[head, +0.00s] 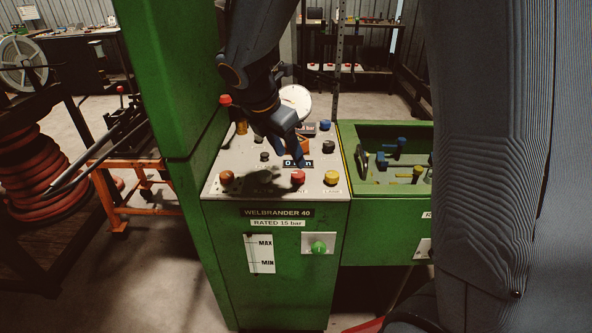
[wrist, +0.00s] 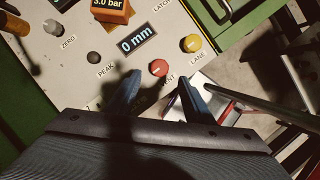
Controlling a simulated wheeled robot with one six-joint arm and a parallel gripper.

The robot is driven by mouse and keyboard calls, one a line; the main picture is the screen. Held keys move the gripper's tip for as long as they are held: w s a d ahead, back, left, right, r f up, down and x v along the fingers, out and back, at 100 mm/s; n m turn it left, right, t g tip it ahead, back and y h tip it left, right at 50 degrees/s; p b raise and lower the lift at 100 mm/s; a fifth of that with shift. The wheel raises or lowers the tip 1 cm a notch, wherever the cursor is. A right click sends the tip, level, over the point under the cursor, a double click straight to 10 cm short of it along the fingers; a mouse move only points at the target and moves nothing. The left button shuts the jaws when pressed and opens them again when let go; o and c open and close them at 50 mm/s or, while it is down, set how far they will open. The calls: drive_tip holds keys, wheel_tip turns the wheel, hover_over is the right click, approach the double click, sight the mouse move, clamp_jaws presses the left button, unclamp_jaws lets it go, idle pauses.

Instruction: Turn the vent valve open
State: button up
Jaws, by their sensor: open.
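A red round knob (head: 298,177) sits at the front edge of the light sloped panel of the green machine. In the wrist view the red knob (wrist: 158,68) has a partly hidden label beside it that reads "ENT". My gripper (head: 299,158) is above the panel, just behind the red knob in the head view. In the wrist view my gripper (wrist: 160,82) has its two blue fingers apart, with the red knob just beyond the gap between the tips. The gripper is empty. I cannot tell its height above the panel. A green knob (head: 318,247) is on the machine's front face.
A yellow knob (wrist: 190,43) is close to the red knob. A "0 mm" display (wrist: 136,43), an orange gauge block (wrist: 113,11) and dark knob (wrist: 93,57) are also near. A green column (head: 165,80) stands left; a green tray (head: 385,165) with fittings lies right.

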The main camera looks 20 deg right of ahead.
sight(298, 173)
drive_tip(key=x, duration=0.7)
drive_tip(key=shift+f+p, duration=0.15)
drive_tip(key=shift+p, duration=0.25)
drive_tip(key=c, duration=1)
